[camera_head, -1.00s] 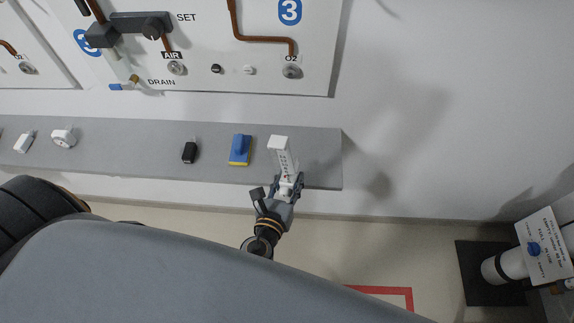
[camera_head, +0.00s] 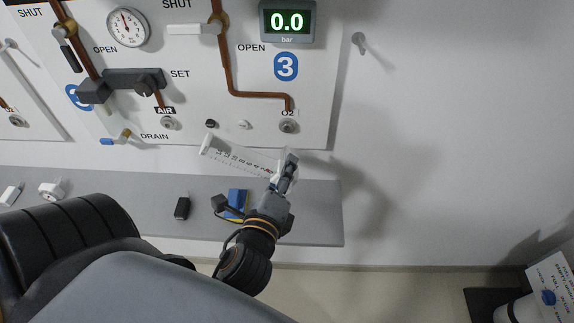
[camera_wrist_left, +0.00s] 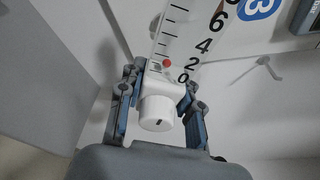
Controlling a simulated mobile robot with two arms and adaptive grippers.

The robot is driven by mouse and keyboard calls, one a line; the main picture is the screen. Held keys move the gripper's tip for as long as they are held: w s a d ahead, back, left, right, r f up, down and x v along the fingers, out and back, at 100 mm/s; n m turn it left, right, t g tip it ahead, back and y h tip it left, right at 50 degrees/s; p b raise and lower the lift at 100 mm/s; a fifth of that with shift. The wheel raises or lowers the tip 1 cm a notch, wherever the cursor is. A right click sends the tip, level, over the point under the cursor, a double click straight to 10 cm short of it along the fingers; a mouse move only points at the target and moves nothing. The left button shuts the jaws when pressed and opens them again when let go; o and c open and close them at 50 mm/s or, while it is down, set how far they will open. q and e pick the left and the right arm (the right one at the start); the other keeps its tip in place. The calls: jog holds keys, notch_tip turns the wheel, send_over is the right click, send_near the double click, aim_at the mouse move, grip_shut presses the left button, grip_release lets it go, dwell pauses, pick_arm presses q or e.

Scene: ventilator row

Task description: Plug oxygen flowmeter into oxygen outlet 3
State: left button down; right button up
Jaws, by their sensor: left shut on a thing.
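The oxygen flowmeter (camera_head: 236,156) is a clear scaled tube with a white end. My left gripper (camera_head: 287,172) is shut on its base, and the tube points left and slightly up in the head view. In the left wrist view the gripper (camera_wrist_left: 158,100) holds the white knob end (camera_wrist_left: 157,113), and a red ball sits near the 0 mark of the tube (camera_wrist_left: 185,45). The O2 outlet (camera_head: 288,126) is on the wall panel under the blue 3 sign (camera_head: 286,66), above the gripper and apart from the flowmeter. My right gripper is not in view.
The grey shelf (camera_head: 318,210) holds a blue and yellow item (camera_head: 237,200), a black item (camera_head: 182,208) and white items at the left. The AIR outlet (camera_head: 168,123) is left on the panel. A display (camera_head: 287,21) reads 0.0 bar. Right of the panel the wall is mostly bare.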

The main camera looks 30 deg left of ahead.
aim_at(286, 151)
pick_arm(q)
jog(key=shift+w+a+r+p, duration=0.1)
jog(key=shift+w+a+p, duration=0.35)
jog(key=shift+w, duration=0.5)
jog(key=shift+w+a+r+p, duration=0.1)
jog(key=shift+w+a+p, duration=0.15)
jog(key=shift+w+a, duration=0.55)
jog(key=shift+w+f, duration=0.15)
jog(key=shift+w, duration=0.1)
jog(key=shift+d, duration=0.1)
jog(key=shift+w+p, duration=0.1)
jog(key=shift+p, duration=0.45)
jog(key=shift+w+a+p, duration=0.55)
jog(key=shift+w+a, duration=0.15)
jog(key=shift+w, duration=0.25)
dwell(0.6)
jog(key=c, duration=0.8)
grip_release()
